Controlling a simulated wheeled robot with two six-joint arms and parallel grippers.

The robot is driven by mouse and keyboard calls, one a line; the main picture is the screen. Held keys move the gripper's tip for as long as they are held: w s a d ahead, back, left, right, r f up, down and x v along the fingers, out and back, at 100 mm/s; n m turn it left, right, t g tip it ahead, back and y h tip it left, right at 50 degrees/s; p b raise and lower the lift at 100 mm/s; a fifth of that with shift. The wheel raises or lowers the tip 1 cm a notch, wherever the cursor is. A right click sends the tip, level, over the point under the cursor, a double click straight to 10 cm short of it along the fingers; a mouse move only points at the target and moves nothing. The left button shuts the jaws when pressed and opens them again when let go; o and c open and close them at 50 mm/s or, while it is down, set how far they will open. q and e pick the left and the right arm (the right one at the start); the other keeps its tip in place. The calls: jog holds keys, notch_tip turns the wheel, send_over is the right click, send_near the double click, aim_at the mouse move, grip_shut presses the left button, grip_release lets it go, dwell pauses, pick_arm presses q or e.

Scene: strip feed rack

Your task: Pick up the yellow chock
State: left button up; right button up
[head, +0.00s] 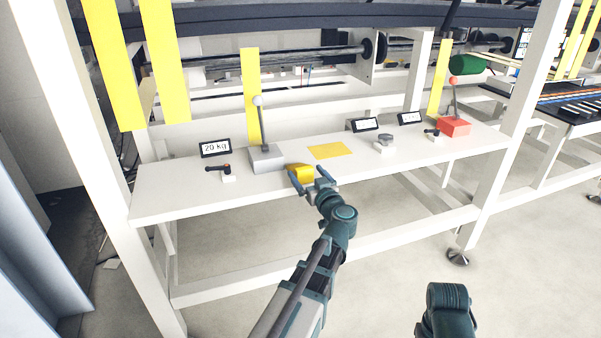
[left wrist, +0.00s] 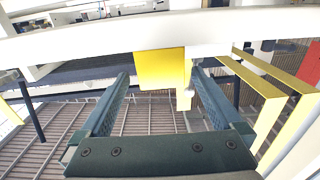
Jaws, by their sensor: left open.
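The yellow chock (head: 301,172) lies on the white shelf near its front edge, right of the grey lever box. My left gripper (head: 309,180) is open at the chock, its fingers reaching in from the front edge of the shelf. In the left wrist view a yellow block (left wrist: 160,68), which looks like the chock, shows just beyond and between the spread fingers (left wrist: 158,78). A gap shows at its left side; I cannot tell whether the right finger touches it. My right gripper is out of view.
The white shelf (head: 175,203) carries a grey lever box (head: 266,158), a black-handled clamp (head: 226,174), a 20 kg sign (head: 215,148), a flat yellow patch (head: 330,151), a grey knob (head: 385,142) and a red lever box (head: 454,127). White posts stand at both ends.

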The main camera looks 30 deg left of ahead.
aim_at(302, 166)
pick_arm(q)
jog(key=shift+x, duration=3.45)
jog(key=shift+s+r, duration=0.1)
jog(key=shift+r, duration=0.05)
grip_shut()
jog(key=shift+r, duration=0.1)
notch_tip(302, 166, up, 10)
jog(key=p, duration=1)
jog(key=shift+r+p, duration=0.1)
jog(key=shift+p, duration=0.25)
